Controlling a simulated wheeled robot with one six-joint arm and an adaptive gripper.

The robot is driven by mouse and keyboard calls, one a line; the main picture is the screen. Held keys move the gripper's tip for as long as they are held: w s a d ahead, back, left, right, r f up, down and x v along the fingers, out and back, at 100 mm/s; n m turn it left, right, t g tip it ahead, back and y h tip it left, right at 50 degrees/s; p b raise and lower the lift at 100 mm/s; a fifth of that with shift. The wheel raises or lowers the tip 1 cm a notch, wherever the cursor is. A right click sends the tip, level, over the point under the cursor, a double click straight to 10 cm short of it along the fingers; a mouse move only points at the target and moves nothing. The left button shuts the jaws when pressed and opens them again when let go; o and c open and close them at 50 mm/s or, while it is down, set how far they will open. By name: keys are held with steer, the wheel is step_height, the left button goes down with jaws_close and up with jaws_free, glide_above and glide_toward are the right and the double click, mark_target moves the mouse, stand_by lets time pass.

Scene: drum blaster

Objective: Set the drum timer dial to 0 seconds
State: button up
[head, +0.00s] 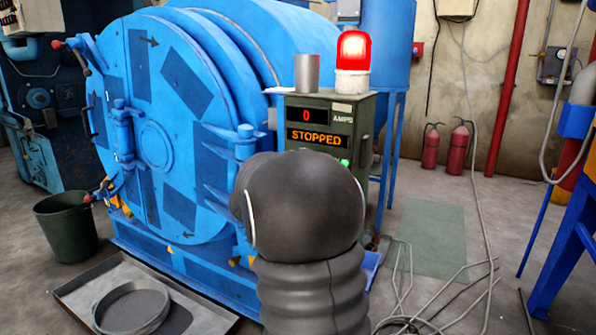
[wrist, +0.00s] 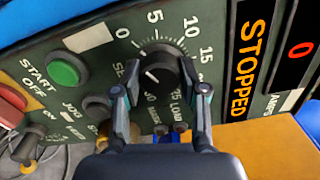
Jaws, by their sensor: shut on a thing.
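The drum timer dial (wrist: 158,66) is a black round knob on the grey-green control panel, with a white scale reading 0, 5, 10, 15 around it. A short white mark shows on its face; I cannot tell exactly which scale value it points to. My gripper (wrist: 160,90) has one finger on each side of the dial and is shut on it. The control box (head: 361,112) shows in the head view, its display reading 0 and STOPPED. My dark arm hides the dial and my gripper there.
A green start button (wrist: 64,69), a red button (wrist: 10,103) and small switches sit left of the dial. A lit red beacon (head: 353,52) and a metal cup (head: 307,73) stand on the box. The blue drum (head: 160,130) is to the left. Cables lie on the floor.

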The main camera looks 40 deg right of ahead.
steer(key=shift+w, duration=0.1)
stand_by(0.3)
steer(key=o, duration=1.1)
steer(key=shift+a, duration=0.15)
steer(key=v, duration=1.1)
steer(key=shift+a, duration=0.4)
